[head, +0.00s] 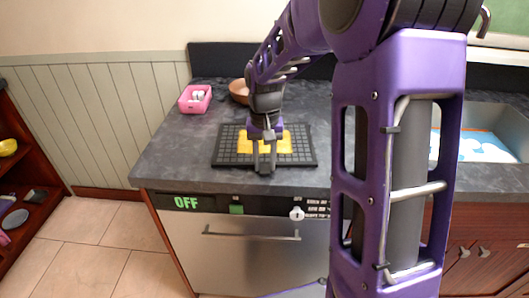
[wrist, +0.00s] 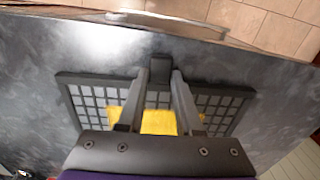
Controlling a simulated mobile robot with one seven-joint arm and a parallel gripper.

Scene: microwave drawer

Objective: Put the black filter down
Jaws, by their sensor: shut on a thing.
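The black filter (head: 225,152) is a flat dark rectangle with a grid pattern, level over the grey counter near its front edge. It also shows in the wrist view (wrist: 85,100). My gripper (head: 264,165) reaches down over it from behind. In the wrist view, my gripper's fingers (wrist: 160,75) are shut on a short dark tab at the filter's front edge. A yellow patch (head: 284,143) shows at the middle of the filter, partly hidden by my gripper. I cannot tell whether the filter touches the counter.
A pink container (head: 187,106) with white items stands at the counter's back left. A brown bowl (head: 238,91) is behind the filter. The counter (head: 170,150) is clear to the left. A sink (head: 500,118) is at the right. A steel-fronted appliance (head: 245,255) reading OFF sits below.

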